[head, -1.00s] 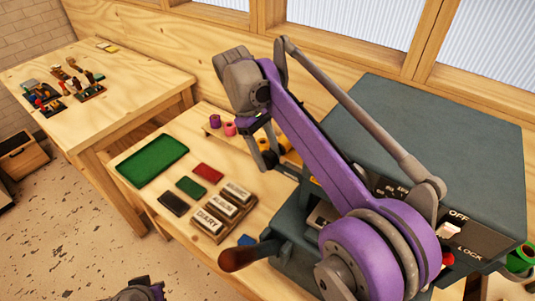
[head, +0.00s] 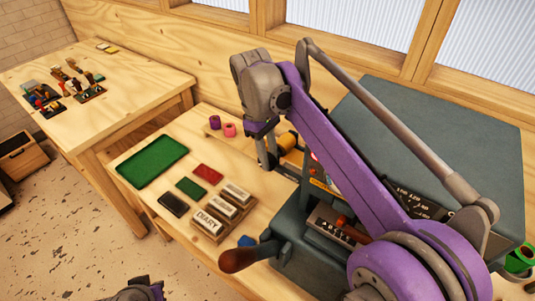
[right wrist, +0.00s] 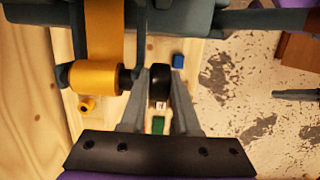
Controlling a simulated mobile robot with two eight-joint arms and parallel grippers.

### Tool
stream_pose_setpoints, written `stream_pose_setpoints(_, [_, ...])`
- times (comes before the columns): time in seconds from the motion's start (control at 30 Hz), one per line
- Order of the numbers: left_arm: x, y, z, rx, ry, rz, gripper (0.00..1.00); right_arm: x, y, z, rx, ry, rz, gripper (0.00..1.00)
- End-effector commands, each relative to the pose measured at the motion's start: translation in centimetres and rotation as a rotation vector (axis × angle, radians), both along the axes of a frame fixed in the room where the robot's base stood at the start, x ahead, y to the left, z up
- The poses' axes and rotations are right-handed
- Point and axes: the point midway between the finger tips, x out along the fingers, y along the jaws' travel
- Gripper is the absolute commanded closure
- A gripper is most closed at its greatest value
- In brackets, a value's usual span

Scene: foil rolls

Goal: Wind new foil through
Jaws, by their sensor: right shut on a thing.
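The gold foil roll (right wrist: 95,78) sits on a dark shaft in the right wrist view, and a gold strip (right wrist: 103,30) runs from it toward the grey-green machine (head: 440,130). The roll also shows in the head view (head: 290,141). My right gripper (right wrist: 160,95) is shut on a black knob (right wrist: 160,78) beside the roll, seemingly in line with its shaft. In the head view my right gripper (head: 267,163) is at the machine's left side, by the roll. Part of my left arm shows at the bottom edge; its fingers are out of view.
A brown-handled lever (head: 240,259) sticks out at the machine's front. Left of it lie a wooden rack of labelled blocks (head: 215,222), coloured pads and a green tray (head: 152,161). Magenta and pink rolls (head: 230,130) stand behind. Another table (head: 120,100) holds small items.

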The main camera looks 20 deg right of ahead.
Motion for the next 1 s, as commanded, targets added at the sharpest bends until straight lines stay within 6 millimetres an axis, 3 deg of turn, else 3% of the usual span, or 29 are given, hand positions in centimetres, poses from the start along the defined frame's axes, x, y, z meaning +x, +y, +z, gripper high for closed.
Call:
stream_pose_setpoints(0.2, [0.11,0.0,0.22,0.0,-0.002,0.0,1.0,-0.31,-0.28,-0.06,0.091,-0.117,-0.002,1.0])
stream_pose_setpoints(0.57, [0.11,0.0,0.21,0.0,-0.002,0.0,1.0,-0.29,-0.21,-0.09,0.105,-0.135,-0.001,1.0])
stream_pose_setpoints(0.6, [0.11,0.0,0.21,0.0,-0.002,0.0,1.0,-0.29,-0.21,-0.09,0.105,-0.135,-0.001,0.65])
stream_pose_setpoints(0.73, [0.11,0.0,0.21,0.0,-0.002,0.0,1.0,-0.29,-0.21,-0.09,0.105,-0.135,-0.001,0.41])
stream_pose_setpoints(1.0, [0.11,0.0,0.21,0.0,-0.002,0.0,1.0,-0.28,-0.21,-0.07,0.104,-0.134,-0.001,0.4])
